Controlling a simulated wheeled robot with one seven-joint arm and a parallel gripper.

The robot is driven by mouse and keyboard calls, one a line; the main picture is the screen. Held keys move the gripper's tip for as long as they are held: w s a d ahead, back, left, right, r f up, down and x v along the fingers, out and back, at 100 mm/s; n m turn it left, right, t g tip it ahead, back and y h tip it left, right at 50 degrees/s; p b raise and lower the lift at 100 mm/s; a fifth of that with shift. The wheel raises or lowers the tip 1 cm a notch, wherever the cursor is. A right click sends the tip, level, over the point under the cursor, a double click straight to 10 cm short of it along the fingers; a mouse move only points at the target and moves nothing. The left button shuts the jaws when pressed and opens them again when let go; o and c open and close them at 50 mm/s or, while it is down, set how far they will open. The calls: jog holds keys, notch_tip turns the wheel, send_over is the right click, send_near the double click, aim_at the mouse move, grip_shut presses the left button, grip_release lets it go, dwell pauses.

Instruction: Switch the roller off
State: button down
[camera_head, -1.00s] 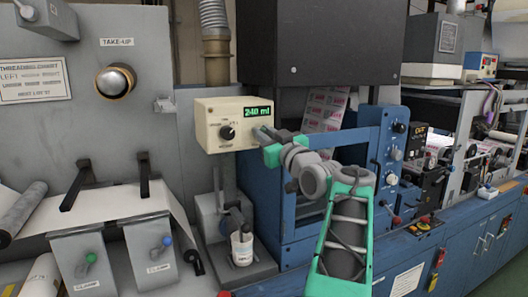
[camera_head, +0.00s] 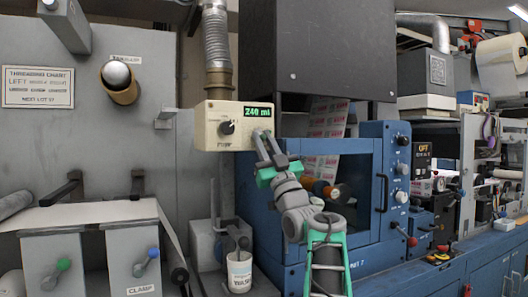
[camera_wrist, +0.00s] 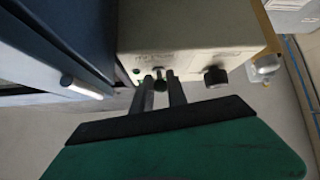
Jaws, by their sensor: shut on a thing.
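A cream control box (camera_head: 207,132) with a green-lit display (camera_head: 258,111) reading about "240" stands left of the blue machine. A round black dial (camera_head: 227,127) is on its front; it also shows in the wrist view (camera_wrist: 215,76). My gripper (camera_head: 262,136) reaches up to the box's right front, below the display. In the wrist view, my gripper's two fingers (camera_wrist: 160,84) are closed around a small dark switch (camera_wrist: 158,75) on the box face, left of the dial. The fingers hide part of the switch, so its position cannot be told.
The blue machine frame (camera_head: 372,190) stands close on the right, with a roller (camera_head: 318,188) inside. A grey panel with a take-up shaft (camera_head: 118,80) is on the left. A white cup (camera_head: 239,272) stands below the box. A grey duct (camera_head: 215,40) rises behind it.

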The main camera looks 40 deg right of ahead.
dwell(0.4)
jog(key=c, duration=1.4)
grip_release()
jog(key=b+v, duration=0.2)
jog(key=v, duration=0.5)
jog(key=shift+s+f, duration=0.2)
jog(key=shift+f, duration=0.15)
jog(key=shift+a, duration=0.1)
